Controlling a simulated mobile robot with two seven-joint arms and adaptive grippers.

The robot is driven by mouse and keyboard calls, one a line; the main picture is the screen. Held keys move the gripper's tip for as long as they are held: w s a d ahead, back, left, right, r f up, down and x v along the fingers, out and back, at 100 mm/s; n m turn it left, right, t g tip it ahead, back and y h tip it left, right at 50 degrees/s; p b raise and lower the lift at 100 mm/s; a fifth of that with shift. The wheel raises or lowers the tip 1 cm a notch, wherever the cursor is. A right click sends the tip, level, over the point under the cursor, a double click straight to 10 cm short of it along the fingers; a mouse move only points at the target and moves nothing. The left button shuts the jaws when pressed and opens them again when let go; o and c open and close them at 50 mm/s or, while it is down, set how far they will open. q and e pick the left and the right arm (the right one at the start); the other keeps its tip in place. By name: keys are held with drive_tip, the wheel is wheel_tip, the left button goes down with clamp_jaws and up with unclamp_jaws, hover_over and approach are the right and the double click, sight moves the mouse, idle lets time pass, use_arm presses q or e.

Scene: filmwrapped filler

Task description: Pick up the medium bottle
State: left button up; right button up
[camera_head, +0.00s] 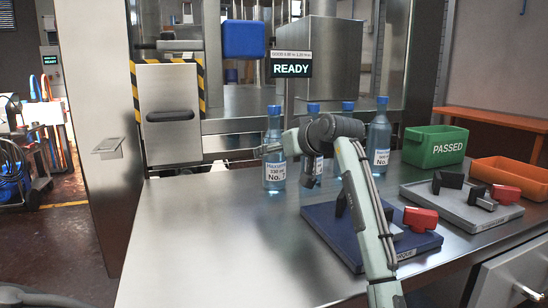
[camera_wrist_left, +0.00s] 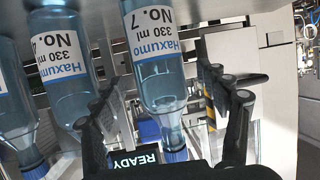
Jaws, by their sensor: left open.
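Several blue-tinted bottles with blue caps and white labels stand upright on the metal table (camera_head: 205,225). The leftmost, bottle No. 7 (camera_head: 273,135), is labelled 330 ml; it also shows upside down in the left wrist view (camera_wrist_left: 158,85). My left gripper (camera_head: 265,150) is beside it, and in the left wrist view its open fingers (camera_wrist_left: 165,95) lie on either side of the bottle. Contact cannot be made out. Bottle No. 4 (camera_wrist_left: 60,60), also 330 ml, stands alongside. Other bottles (camera_head: 380,140) are partly behind my arm. Which bottle is the medium one cannot be told.
A blue tray (camera_head: 335,240) and a grey tray (camera_head: 455,212) hold red and dark parts on the right. Behind them are a green PASSED bin (camera_head: 432,147) and an orange bin (camera_head: 510,178). A machine with a READY sign (camera_head: 291,68) stands behind. The table's left front is clear.

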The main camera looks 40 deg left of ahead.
use_arm(q)
drive_tip(key=shift+x, duration=1.15)
drive_tip(key=c, duration=1.4)
drive_tip(key=shift+r, duration=0.1)
drive_tip(key=shift+c, duration=1.1)
